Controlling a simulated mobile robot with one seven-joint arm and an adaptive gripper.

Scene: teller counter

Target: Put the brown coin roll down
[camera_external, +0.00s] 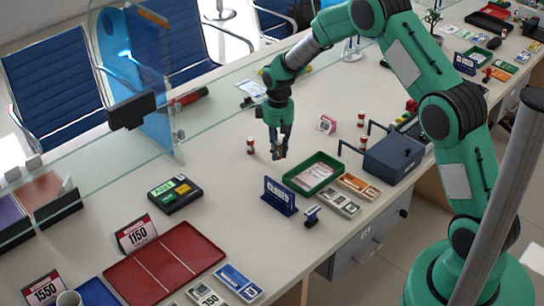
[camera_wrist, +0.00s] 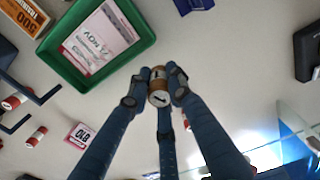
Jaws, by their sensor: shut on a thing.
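My gripper (camera_external: 278,148) is shut on the brown coin roll, just above the counter (camera_external: 225,190) or touching it; I cannot tell which. In the wrist view the brown coin roll (camera_wrist: 158,86) sits between the fingertips of my gripper (camera_wrist: 157,88), with its round end facing the camera. In the external view the fingers mostly hide the roll. The green tray (camera_external: 291,185) with papers in it lies in front and to the right of my gripper. It also shows at the upper left of the wrist view (camera_wrist: 84,84).
A red and white roll (camera_external: 250,146) stands just left of my gripper. Other red and white rolls (camera_external: 361,119) stand to the right, near a small pink number card (camera_external: 326,124). A blue CLOSED sign (camera_external: 279,196) stands in front. The counter around the gripper is otherwise clear.

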